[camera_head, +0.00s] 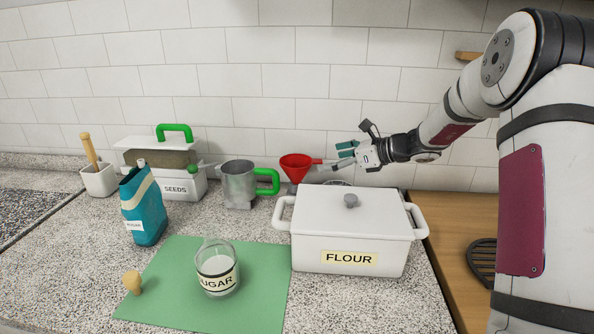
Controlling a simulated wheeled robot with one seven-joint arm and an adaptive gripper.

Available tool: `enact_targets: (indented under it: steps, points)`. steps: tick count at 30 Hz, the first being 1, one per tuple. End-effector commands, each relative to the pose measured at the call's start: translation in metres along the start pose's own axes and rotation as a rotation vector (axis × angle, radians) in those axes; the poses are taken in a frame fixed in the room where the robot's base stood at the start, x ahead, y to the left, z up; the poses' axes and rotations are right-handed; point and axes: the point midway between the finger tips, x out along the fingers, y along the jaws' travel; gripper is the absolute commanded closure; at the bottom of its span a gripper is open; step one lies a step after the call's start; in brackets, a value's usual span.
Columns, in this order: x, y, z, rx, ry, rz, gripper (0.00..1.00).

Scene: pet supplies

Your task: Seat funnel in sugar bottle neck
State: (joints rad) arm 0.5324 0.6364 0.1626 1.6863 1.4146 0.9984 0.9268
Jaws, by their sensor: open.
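The red funnel (297,163) is upright near the back wall, behind the flour box. Its lower end is partly hidden, so I cannot tell what it rests on. The clear sugar bottle (217,268), labelled SUGAR with pale contents, stands upright on the green mat (180,300); its neck is clear and no funnel is in it. My gripper (336,161) reaches in from the right, just right of the funnel's rim, with its jaws open. I cannot tell whether a finger touches the funnel's side.
The white FLOUR box (320,225) with a knobbed lid stands below my gripper. A stopper (132,282) lies at the mat's left edge. A blue bag (144,207), a SEEDS box (180,184) and a green-handled metal cup (238,184) stand left of the funnel.

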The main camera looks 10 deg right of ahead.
Motion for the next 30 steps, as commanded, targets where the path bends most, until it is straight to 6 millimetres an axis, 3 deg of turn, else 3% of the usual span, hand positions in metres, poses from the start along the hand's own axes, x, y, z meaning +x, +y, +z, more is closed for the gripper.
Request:
enact_targets:
  steps: [6,17,25,30]
  points:
    - [0.040,0.001,0.000,-0.002,0.001,0.003,0.05]
    - [0.064,0.000,0.002,-0.003,0.001,0.002,0.05]
    - [0.101,-0.001,0.005,-0.004,0.001,0.001,0.05]
    - [0.107,-0.001,0.005,-0.003,0.001,0.000,0.05]
